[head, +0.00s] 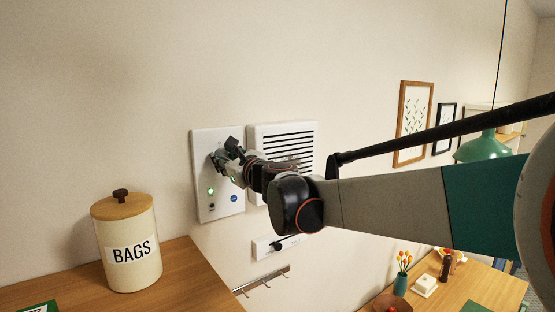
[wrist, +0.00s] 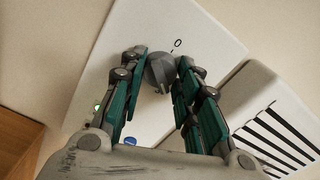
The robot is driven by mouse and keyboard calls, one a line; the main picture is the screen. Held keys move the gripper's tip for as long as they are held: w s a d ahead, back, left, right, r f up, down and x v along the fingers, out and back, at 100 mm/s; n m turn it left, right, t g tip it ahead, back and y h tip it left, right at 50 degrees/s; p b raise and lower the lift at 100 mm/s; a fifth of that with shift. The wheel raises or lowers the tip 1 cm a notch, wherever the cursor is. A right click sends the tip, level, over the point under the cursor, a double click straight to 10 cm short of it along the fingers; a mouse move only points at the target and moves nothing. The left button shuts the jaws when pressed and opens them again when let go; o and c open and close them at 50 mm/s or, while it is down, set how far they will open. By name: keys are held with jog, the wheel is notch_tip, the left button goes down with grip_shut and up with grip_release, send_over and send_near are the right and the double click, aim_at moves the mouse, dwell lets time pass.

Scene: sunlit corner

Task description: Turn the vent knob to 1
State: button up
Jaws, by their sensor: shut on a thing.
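The vent knob (wrist: 161,72) is a round grey dial with a raised grip, on a white wall panel (head: 205,208). In the wrist view a "0" mark (wrist: 178,44) with a short tick is printed just above and right of it. I cannot tell for sure which way the knob points, and no "1" shows. My gripper (wrist: 162,62) has its green-sided fingers on either side of the knob and is shut on it. In the head view my gripper (head: 226,153) covers the knob against the panel.
The panel has a lit green light (head: 211,190) and a blue round sticker (head: 234,198). A slatted white vent (head: 290,138) adjoins it on the right. Below is a small plate with a black knob (head: 277,245) and a hook rail (head: 262,281). A BAGS jar (head: 128,247) stands lower left.

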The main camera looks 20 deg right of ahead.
jog(key=n+b, duration=0.1)
jog(key=n, duration=0.3)
jog(key=shift+s+n+b, duration=0.15)
jog(key=shift+n+b, duration=0.25)
jog(key=n+b, duration=0.1)
jog(key=n, duration=0.2)
jog(key=shift+n, duration=0.3)
jog(key=n+b, duration=0.1)
jog(key=n, duration=0.2)
jog(key=shift+n, duration=0.3)
jog(key=shift+n+b, duration=0.5)
jog(key=shift+n, duration=1.3)
jog(key=o, duration=1.1)
jog(key=shift+c, duration=0.2)
jog(key=shift+r, duration=0.1)
